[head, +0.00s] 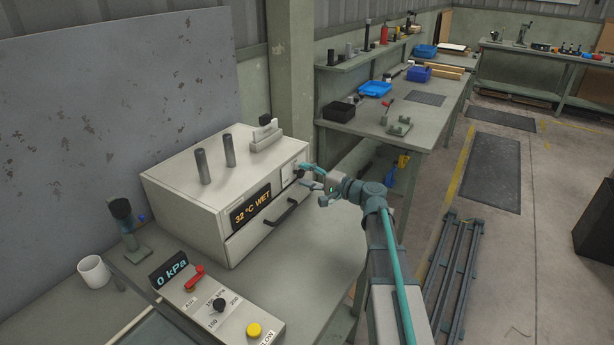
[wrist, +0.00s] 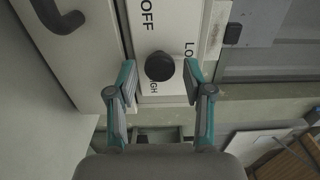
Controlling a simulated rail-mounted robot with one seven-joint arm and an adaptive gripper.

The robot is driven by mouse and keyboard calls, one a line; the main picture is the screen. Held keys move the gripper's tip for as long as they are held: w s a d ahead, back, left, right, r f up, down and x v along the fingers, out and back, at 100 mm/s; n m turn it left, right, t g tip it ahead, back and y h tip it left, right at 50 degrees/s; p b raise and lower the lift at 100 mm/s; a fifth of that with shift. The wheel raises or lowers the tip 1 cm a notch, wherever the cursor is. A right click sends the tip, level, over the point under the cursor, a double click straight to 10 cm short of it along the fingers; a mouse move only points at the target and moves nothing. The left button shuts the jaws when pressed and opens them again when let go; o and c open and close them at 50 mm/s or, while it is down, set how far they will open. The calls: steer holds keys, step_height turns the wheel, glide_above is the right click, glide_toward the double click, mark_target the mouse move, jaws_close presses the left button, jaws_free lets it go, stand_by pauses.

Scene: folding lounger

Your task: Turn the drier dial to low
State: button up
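The drier (head: 205,185) is a cream box on the bench, with a lit display (head: 250,207) reading "32 °C WET". Its dial (wrist: 160,66) is a round black knob on a white panel (wrist: 178,22) in the wrist view. "OFF" is printed above the dial, "LO" to its right, and a partly hidden word ending in "GH" below it. I cannot tell where the dial points. My gripper (head: 306,176) is at the right end of the drier's front. Its teal fingers are open on either side of the dial, with small visible gaps; the gripper also shows in the wrist view (wrist: 159,72).
A dark drawer handle (head: 284,212) sticks out left of my gripper. A control box (head: 215,302) with a red lever, black knob and yellow button stands in front. A white mug (head: 94,271) is at the left. The bench right of the drier is bare.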

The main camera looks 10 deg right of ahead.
steer(key=shift+s, duration=0.1)
steer(key=v, duration=1.2)
stand_by(0.4)
